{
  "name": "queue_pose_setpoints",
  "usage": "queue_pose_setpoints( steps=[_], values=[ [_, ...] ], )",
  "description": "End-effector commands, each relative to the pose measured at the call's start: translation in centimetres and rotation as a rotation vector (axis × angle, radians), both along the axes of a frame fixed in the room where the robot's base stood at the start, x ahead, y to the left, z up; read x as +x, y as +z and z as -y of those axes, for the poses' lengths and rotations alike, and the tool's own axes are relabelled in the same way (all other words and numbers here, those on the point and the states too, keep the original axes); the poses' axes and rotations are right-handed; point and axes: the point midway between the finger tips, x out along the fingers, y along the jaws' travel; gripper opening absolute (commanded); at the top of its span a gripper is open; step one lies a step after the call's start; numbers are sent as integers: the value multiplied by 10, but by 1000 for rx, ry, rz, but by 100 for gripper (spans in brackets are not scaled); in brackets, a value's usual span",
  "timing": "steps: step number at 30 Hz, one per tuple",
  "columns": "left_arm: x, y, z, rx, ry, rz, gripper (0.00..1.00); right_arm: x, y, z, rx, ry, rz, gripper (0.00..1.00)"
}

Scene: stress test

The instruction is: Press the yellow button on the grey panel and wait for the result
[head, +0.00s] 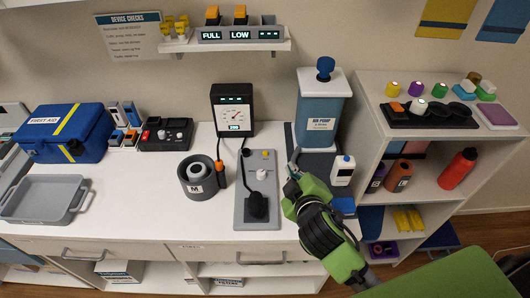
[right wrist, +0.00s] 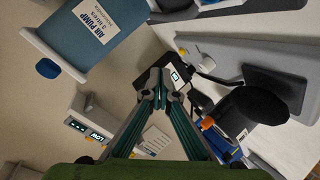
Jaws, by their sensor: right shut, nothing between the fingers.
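The grey panel (head: 243,213) lies flat on the white counter. A small yellow button (head: 265,154) sits near its far end, above a white knob (head: 263,176) and a black socket-like part (head: 256,207). In the right wrist view the panel (right wrist: 225,52) is at the upper right, with a small yellow-orange spot (right wrist: 182,51) at its edge. My right gripper (head: 292,168) is shut and empty, just right of the panel and apart from the button. Its closed fingertips show in the right wrist view (right wrist: 160,82). My left gripper is not in view.
A black gauge (head: 233,105) with a lit display stands behind the panel. A grey ring-shaped cuff (head: 203,184) is left of it. The blue air pump (head: 321,112) stands close behind my right gripper, a white bottle (head: 342,171) to its right.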

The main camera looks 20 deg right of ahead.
Motion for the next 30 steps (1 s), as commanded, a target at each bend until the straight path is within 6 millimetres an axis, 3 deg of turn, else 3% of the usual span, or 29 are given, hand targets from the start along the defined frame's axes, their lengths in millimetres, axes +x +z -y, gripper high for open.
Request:
queue_pose_setpoints(
  steps=[3,7,12,16,20,23,26,30],
  values=[
    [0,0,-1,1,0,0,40,36,47,-15,-160,102,170,0],
    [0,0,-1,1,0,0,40,64,98,-43,-356,226,357,0],
    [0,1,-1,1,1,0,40,85,158,-98,-676,423,607,0],
    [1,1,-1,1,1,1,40,88,187,-153,-1011,622,806,0],
    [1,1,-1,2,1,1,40,85,178,-200,-1391,848,952,0],
    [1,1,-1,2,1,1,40,88,149,-215,-1699,1033,1003,0],
    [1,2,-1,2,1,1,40,99,109,-206,-2011,1230,987,0],
    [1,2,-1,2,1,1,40,123,61,-161,-2363,1472,858,0]
  ],
)
